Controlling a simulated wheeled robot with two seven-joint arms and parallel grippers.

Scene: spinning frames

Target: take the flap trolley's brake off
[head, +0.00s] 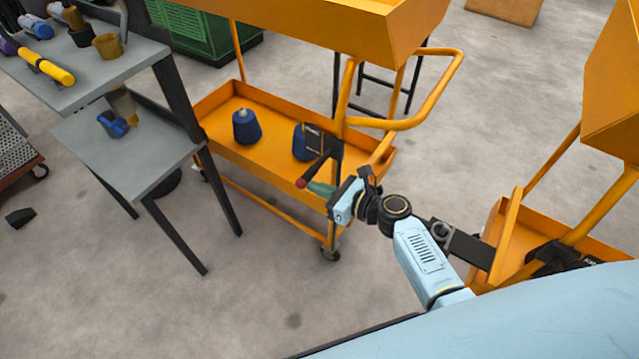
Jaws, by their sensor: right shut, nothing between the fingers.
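An orange two-deck trolley (262,152) stands in the middle of the head view. A black brake lever (317,168) with a red knob (302,183) hangs from a dark labelled bracket (314,140) on its near post and slants down to the left. My right gripper (345,202) is just right of and below the red knob, shut and empty. In the picture it overlaps the trolley's lower edge; I cannot tell whether it touches the lever. My left gripper is not in view.
Blue bobbins (246,127) and a partly hidden green object (321,188) show at the lower deck. A second orange trolley (514,232) stands close on the right beside my arm. A grey two-level table (140,148) is left. Floor between is clear.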

